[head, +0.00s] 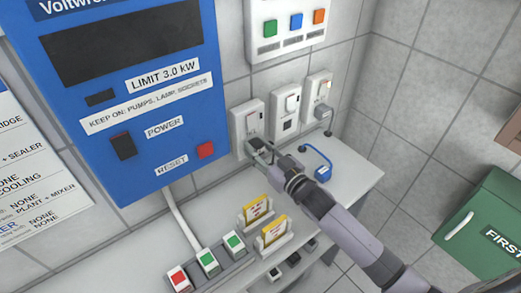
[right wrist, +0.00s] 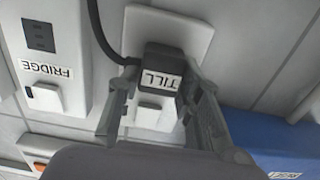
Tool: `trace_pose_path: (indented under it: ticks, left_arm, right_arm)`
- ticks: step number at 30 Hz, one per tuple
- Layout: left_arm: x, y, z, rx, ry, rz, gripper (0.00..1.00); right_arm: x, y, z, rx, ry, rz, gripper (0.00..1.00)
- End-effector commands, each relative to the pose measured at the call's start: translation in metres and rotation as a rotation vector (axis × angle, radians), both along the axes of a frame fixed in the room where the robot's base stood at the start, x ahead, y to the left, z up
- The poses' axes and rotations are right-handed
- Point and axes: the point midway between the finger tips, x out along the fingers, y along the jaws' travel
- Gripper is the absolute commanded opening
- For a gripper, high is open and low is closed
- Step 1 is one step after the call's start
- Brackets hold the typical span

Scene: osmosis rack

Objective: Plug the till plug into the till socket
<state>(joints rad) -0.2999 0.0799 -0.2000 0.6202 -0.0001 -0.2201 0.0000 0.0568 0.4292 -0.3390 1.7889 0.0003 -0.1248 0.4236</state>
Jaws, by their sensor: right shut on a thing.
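The till plug (right wrist: 163,57) is black with a white TILL label and a black cord; it sits between the fingers of my right gripper (right wrist: 161,98) in the right wrist view. It is right at the lower part of the white till socket (right wrist: 190,28); I cannot tell how deep its pins are. In the head view the till socket (head: 243,116) is the leftmost of three on the wall, beside the blue box. My right gripper (head: 262,153) is at its lower part, shut on the plug, which it partly hides. My left gripper is not in view.
A blue cord (head: 319,157) lies on the shelf (head: 352,174). Yellow cards (head: 257,209) and a switch strip (head: 208,262) stand nearer. The blue power box (head: 130,90) is left.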

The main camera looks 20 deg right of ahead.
Motion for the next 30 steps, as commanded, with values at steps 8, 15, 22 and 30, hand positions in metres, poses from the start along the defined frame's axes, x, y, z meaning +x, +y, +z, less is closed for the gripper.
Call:
trace_pose_path:
  ticks: [8, 15, 22, 30]
  left_arm:
    - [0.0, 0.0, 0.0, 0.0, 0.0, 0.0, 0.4]
    - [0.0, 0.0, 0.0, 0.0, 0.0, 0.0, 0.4]
    - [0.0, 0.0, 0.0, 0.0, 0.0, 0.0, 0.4]
    - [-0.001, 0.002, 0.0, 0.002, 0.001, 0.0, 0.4]
  right_arm:
    - [0.003, 0.001, 0.001, 0.0, -0.001, 0.0, 0.39]
    - [0.003, 0.001, 0.0, 0.0, -0.001, 0.0, 0.55]
    - [0.003, 0.001, 0.0, 0.0, 0.0, 0.0, 0.56]
    - [-0.016, -0.006, -0.002, -0.001, 0.003, 0.0, 0.56]
